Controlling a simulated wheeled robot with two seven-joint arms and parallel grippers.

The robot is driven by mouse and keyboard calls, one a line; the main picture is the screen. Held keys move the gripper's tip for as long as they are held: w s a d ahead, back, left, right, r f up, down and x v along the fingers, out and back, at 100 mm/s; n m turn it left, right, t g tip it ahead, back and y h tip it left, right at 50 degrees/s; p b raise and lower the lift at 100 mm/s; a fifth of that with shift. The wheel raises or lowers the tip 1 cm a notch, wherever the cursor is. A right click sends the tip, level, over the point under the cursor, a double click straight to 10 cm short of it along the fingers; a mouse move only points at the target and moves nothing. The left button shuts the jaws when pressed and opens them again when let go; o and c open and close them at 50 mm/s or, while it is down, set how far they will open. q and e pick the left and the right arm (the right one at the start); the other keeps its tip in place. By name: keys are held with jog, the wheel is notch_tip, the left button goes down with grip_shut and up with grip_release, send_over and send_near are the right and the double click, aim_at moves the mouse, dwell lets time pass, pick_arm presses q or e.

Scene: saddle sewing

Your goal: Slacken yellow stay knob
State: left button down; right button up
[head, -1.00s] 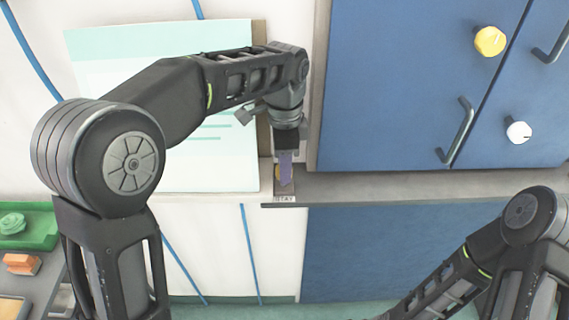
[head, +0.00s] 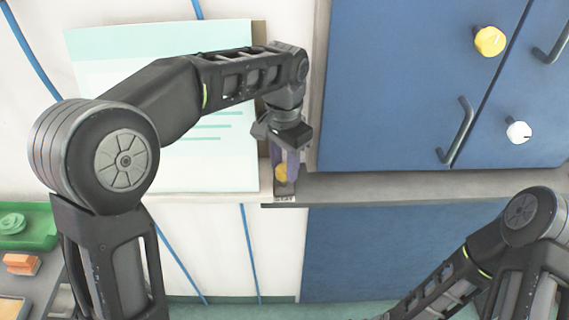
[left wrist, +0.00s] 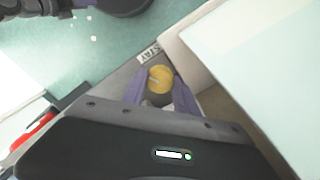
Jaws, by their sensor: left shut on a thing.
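The yellow stay knob (head: 281,172) sits on a small mount by the ledge, above a label reading STAY (head: 284,199). In the left wrist view the knob (left wrist: 160,78) shows its round yellow top with a pale mark, and the STAY label (left wrist: 149,52) lies just beyond it. My left gripper (head: 286,172) points down at the knob, with its purple fingers on either side of it and shut on it. The fingers also show in the left wrist view (left wrist: 159,92). My right arm shows at the lower right, but its gripper is out of view.
Blue cupboard doors with another yellow knob (head: 490,41), a white knob (head: 518,132) and dark handles (head: 456,130) stand at the right. A pale panel (head: 160,110) stands behind my left arm. A green tray (head: 38,232) and an orange block (head: 20,264) are at the lower left.

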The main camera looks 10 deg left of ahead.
pick_arm(q)
jog(key=shift+n, duration=0.5)
jog(key=c, duration=0.9)
grip_release()
jog(key=shift+c, duration=0.2)
